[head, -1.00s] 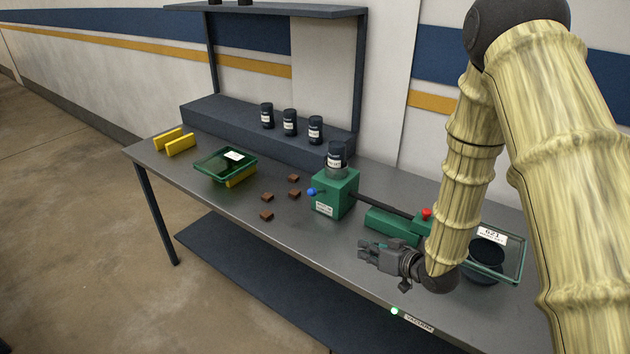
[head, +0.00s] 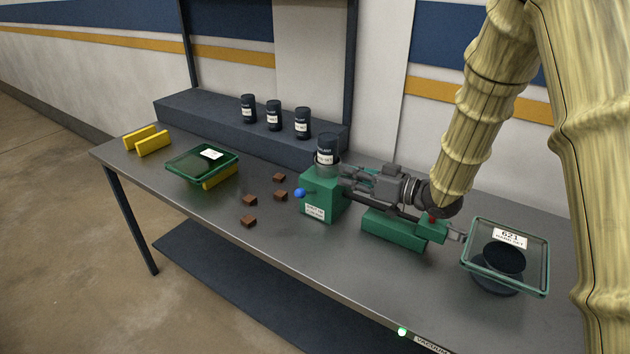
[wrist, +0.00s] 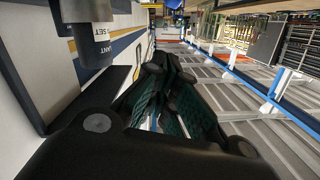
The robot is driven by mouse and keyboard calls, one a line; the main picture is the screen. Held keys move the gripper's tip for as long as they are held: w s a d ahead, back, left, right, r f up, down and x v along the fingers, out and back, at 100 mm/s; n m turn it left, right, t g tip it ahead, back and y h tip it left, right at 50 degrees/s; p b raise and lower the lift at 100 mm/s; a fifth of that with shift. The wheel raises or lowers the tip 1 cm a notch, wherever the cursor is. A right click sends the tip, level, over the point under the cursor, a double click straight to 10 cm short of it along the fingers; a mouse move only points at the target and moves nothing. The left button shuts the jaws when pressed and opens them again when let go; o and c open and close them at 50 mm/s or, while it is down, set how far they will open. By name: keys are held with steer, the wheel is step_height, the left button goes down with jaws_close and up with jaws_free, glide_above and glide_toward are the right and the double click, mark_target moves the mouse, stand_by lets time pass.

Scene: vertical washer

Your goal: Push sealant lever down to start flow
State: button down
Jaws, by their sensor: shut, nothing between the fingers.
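A green dispenser box (head: 323,196) stands on the bench with a dark labelled sealant canister (head: 327,150) upright on top. A blue ball knob (head: 300,193) sticks out at its left side. A dark bar, partly hidden by my arm, runs from the box to the right. I cannot tell for sure which part is the lever. My gripper (head: 348,177) is shut and empty, pointing left just right of the canister and above the bar. I cannot tell whether it touches anything. In the wrist view my gripper's fingers (wrist: 172,100) are together, and the canister (wrist: 97,45) shows at upper left.
A green block (head: 395,229) lies below my wrist. A clear green-rimmed tray (head: 538,262) stands at right, another green tray (head: 172,168) at left. Brown blocks (head: 249,221) lie left of the box. Dark canisters (head: 274,116) stand on the rear shelf.

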steer(key=p, duration=0.4)
glide_above(307, 192)
steer(key=s+d, duration=0.2)
step_height(307, 192, down, 2)
steer(key=shift+s+a+f+p, duration=0.15)
steer(key=shift+a+f+p, duration=0.2)
steer(key=shift+f, duration=0.35)
steer(key=shift+s+a+f+p, duration=0.15)
steer(key=shift+a+f+p, duration=0.2)
steer(key=shift+f, duration=0.35)
steer(key=shift+d+f, duration=0.1)
